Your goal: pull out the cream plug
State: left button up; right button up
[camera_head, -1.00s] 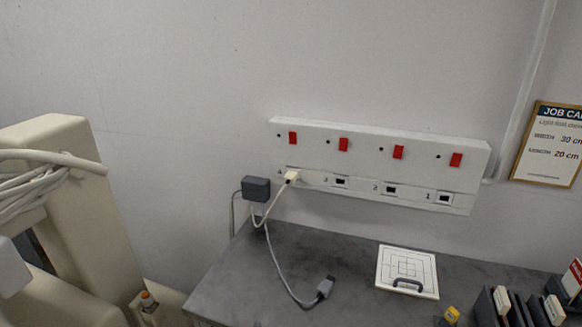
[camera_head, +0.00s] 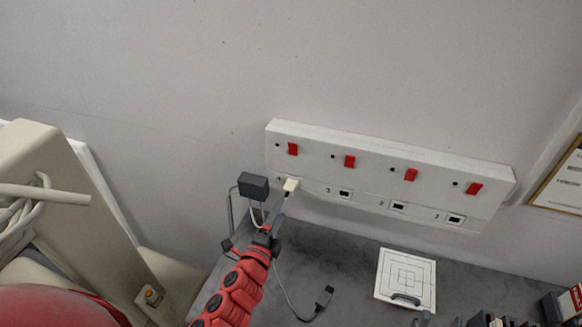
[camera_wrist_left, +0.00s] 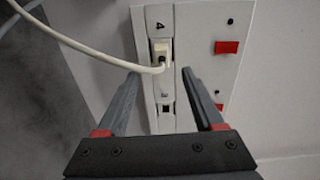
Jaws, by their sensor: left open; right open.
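The cream plug (camera_head: 291,185) sits in the leftmost socket, marked 4, of the white socket panel (camera_head: 330,140). In the left wrist view the cream plug (camera_wrist_left: 161,50) has a pale cable running off to the left across one finger. My left gripper (camera_head: 283,203) is open, just below and in front of the plug. In the left wrist view its fingertips (camera_wrist_left: 160,73) straddle the plug's line, with the plug slightly beyond them and apparently untouched. What look like the fingertips of my open right gripper (camera_head: 440,321) show at the bottom edge; the rest is cut off.
A dark grey adapter box (camera_head: 253,186) is close left of the plug. A grey cable connector (camera_head: 324,297) lies on the grey cart top (camera_head: 350,275). A white square plate with a handle (camera_head: 406,274) lies to the right. Red switches line the panel's upper part.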

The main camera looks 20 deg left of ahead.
aim_at(288, 193)
pick_arm(q)
jog(key=shift+a+r, duration=0.1)
jog(key=shift+r, duration=0.1)
jog(key=shift+w+b, duration=0.3)
jog(key=shift+w, duration=4.2)
jog(key=shift+d+b, duration=0.2)
jog(key=shift+b, duration=0.15)
grip_shut()
